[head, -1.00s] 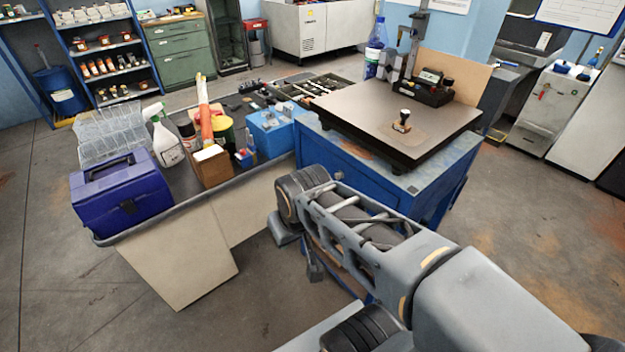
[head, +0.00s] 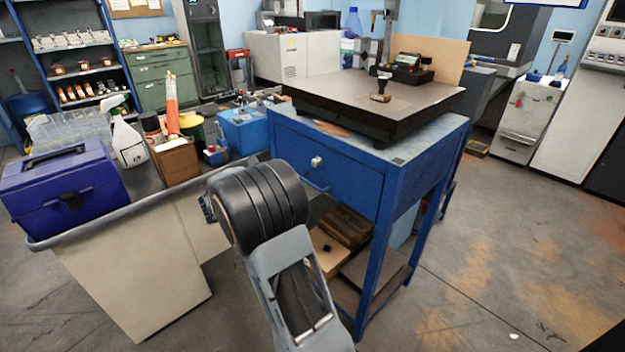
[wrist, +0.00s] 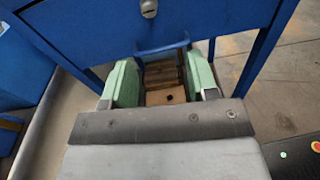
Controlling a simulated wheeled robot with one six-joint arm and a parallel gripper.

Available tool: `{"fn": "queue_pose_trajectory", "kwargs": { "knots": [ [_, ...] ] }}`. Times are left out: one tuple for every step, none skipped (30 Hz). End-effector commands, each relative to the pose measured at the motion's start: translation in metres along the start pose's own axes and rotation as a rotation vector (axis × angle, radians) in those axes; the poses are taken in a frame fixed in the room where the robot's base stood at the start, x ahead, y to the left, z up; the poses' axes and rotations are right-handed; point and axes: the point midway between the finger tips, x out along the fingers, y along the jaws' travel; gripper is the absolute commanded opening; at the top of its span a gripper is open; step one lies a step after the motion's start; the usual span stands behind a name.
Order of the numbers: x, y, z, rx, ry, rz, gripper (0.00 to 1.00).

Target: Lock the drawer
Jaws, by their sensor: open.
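The blue drawer (head: 345,172) is in the bench under the dark surface plate; its front looks flush with the frame. A silver round lock (head: 316,161) sits on the drawer front, above a blue bar handle (head: 315,185). The lock's turned position is too small to tell. In the head view my wrist hides the fingers.
A grey-topped table at left holds a purple toolbox (head: 66,190), a spray bottle (head: 128,140) and a blue box (head: 243,128). A surface plate (head: 345,98) tops the bench. Wooden blocks (head: 345,228) lie on its lower shelf. Floor at right is largely clear.

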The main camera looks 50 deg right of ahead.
Motion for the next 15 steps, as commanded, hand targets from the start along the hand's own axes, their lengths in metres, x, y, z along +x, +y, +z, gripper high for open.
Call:
{"fn": "queue_pose_trajectory", "kwargs": {
  "knots": [
    [0.005,0.005,-0.009,-0.029,-0.032,0.008,0.54],
    [0.007,0.008,-0.009,-0.042,-0.048,0.014,0.54],
    [0.01,0.01,-0.01,-0.055,-0.063,0.019,0.54],
    [0.013,0.012,-0.01,-0.062,-0.072,0.021,0.54],
    [0.016,0.013,-0.01,-0.067,-0.078,0.023,0.54],
    [0.022,0.014,-0.009,-0.071,-0.084,0.024,0.54],
    [0.026,0.014,-0.009,-0.073,-0.086,0.023,0.54],
    [0.031,0.014,-0.008,-0.073,-0.086,0.024,0.54],
    [0.038,0.014,-0.007,-0.073,-0.086,0.024,0.54],
    [0.044,0.014,-0.007,-0.072,-0.086,0.023,0.54],
    [0.05,0.014,-0.006,-0.071,-0.085,0.022,0.54],
    [0.058,0.014,-0.006,-0.071,-0.085,0.023,0.54],
    [0.064,0.014,-0.005,-0.072,-0.085,0.023,0.54],
    [0.07,0.014,-0.005,-0.072,-0.084,0.022,0.54],
    [0.078,0.015,-0.005,-0.072,-0.084,0.023,0.54]
  ]
}}
